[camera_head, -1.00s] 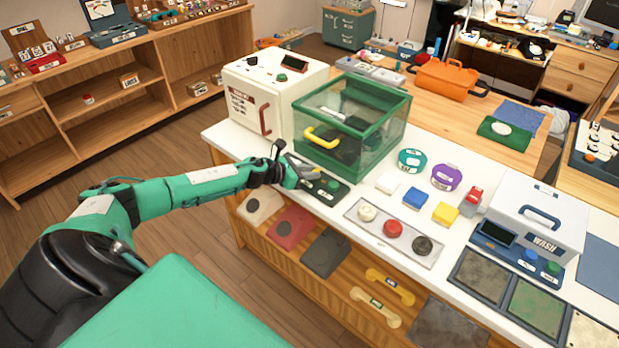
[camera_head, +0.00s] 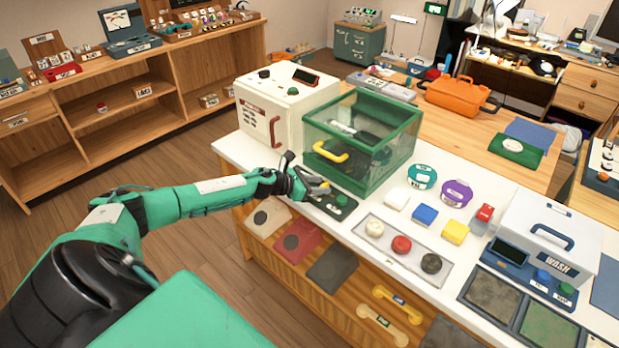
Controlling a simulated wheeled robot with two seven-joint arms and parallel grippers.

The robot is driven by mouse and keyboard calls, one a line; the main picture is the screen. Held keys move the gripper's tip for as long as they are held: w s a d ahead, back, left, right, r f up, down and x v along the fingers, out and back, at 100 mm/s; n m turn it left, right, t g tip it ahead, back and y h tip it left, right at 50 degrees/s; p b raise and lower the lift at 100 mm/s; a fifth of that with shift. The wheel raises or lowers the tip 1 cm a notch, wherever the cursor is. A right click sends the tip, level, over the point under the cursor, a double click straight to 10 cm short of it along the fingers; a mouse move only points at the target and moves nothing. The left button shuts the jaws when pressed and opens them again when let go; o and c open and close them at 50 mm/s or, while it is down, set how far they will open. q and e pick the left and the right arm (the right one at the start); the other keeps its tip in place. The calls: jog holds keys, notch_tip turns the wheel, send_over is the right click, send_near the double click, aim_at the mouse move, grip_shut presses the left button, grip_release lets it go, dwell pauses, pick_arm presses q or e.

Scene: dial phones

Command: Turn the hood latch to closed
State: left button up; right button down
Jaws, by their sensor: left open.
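The hood is a clear box with a green frame (camera_head: 398,138) on the white counter, with a yellow handle (camera_head: 331,152) low on its front. A dark control panel (camera_head: 346,201) with a green button lies in front of it. My left gripper (camera_head: 322,188) is open over the left part of this panel, just in front of the hood. A small yellow piece shows beside its fingertips; I cannot tell whether it is the latch or whether the gripper touches it. The gripper hides part of the panel. My right gripper is out of view.
A cream cabinet with a red handle (camera_head: 274,131) stands left of the hood. To the right are a teal round container (camera_head: 422,176), a purple one (camera_head: 457,193), coloured blocks and a tray of round knobs (camera_head: 364,250). A white WASH box (camera_head: 548,235) stands further right.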

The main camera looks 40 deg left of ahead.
pick_arm(q)
jog(key=b+v, duration=0.3)
jog(key=v, duration=1)
jog(key=shift+s+r+b, duration=0.15)
jog(key=shift+s+b, duration=0.05)
jog(key=shift+b, duration=0.1)
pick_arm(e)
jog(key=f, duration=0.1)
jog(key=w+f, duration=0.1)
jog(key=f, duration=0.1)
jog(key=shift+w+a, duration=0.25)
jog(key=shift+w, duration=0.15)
pick_arm(q)
jog(key=shift+a, duration=0.1)
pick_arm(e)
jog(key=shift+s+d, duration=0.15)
